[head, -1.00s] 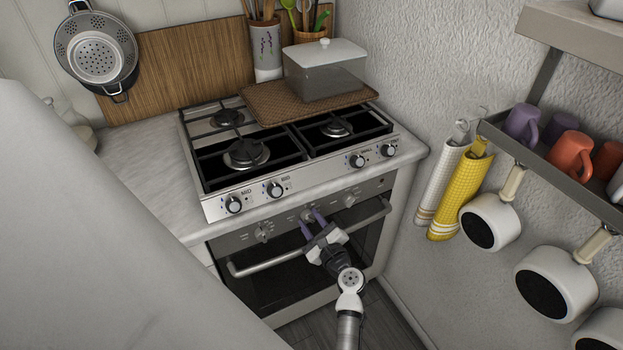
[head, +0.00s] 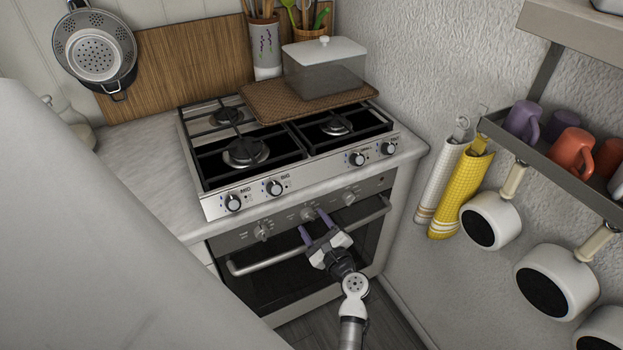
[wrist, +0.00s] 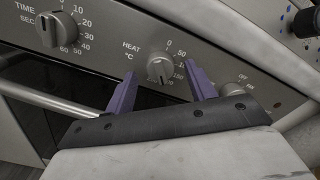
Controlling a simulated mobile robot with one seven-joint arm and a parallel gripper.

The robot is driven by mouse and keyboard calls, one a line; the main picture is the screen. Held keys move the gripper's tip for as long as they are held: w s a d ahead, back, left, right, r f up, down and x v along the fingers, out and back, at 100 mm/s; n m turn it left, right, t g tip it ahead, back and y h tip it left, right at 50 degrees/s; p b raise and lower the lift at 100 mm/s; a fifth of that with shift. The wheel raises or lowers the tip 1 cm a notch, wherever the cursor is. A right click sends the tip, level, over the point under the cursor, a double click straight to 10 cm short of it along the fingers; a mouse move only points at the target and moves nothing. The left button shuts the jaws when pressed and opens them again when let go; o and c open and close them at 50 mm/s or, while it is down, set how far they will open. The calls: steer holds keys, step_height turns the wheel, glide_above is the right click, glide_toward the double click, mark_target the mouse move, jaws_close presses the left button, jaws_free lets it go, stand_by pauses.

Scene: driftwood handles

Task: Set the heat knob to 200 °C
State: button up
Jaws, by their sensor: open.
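The heat knob (wrist: 160,69) is a round grey dial on the oven's control panel, under the label HEAT °C. Its scale shows 0, 50 and further marks that are partly hidden by a finger. In the head view the heat knob (head: 308,214) is the middle one on the oven front. My gripper (head: 315,223) is open in front of the panel, its two purple fingers spread. In the wrist view the fingers of my gripper (wrist: 160,82) stand left and right of the knob, apart from it. The knob's exact setting is too small to read.
The time knob (wrist: 57,29) is left of the heat knob, and another knob (wrist: 233,89) is right of it, partly behind a finger. The oven door handle (head: 250,266) runs below the panel. The hob (head: 285,150) is above.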

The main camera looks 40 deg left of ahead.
steer(key=b+v, duration=0.1)
steer(key=v, duration=0.4)
steer(key=shift+s+d, duration=0.15)
steer(key=shift+d, duration=0.15)
steer(key=shift+s+f, duration=0.1)
